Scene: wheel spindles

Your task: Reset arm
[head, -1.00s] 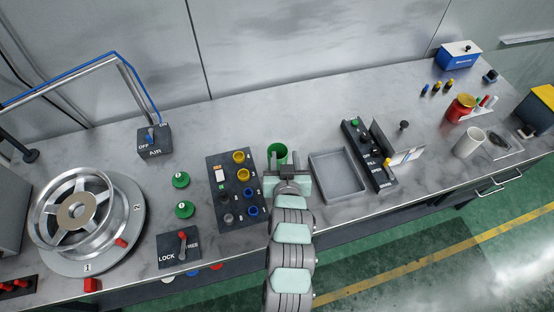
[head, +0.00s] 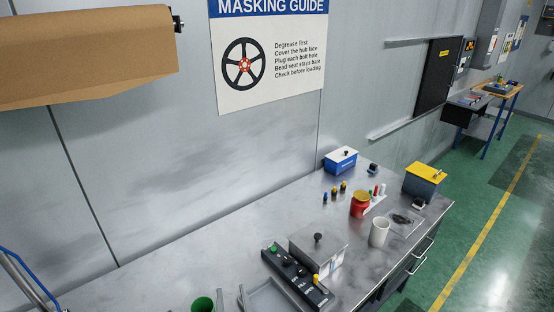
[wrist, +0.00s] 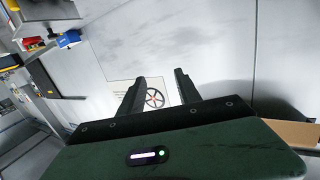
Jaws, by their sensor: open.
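My gripper (wrist: 159,77) is in the wrist view, with its two dark fingers apart and nothing between them. Its fingers point toward the grey wall, and the masking guide poster (wrist: 150,95) with its wheel picture shows behind and between them. In the head view the arm is mostly out of frame. Two thin grey upright tips at the bottom edge, beside the green cup (head: 203,304), may be the fingers, but I cannot be sure.
The grey bench holds a tray (head: 262,304), a button panel (head: 296,278), a grey box (head: 318,250), a white cup (head: 379,232), a red jar (head: 360,204), a blue box (head: 341,160) and a yellow-lidded box (head: 424,181). A brown paper roll (head: 90,55) hangs upper left.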

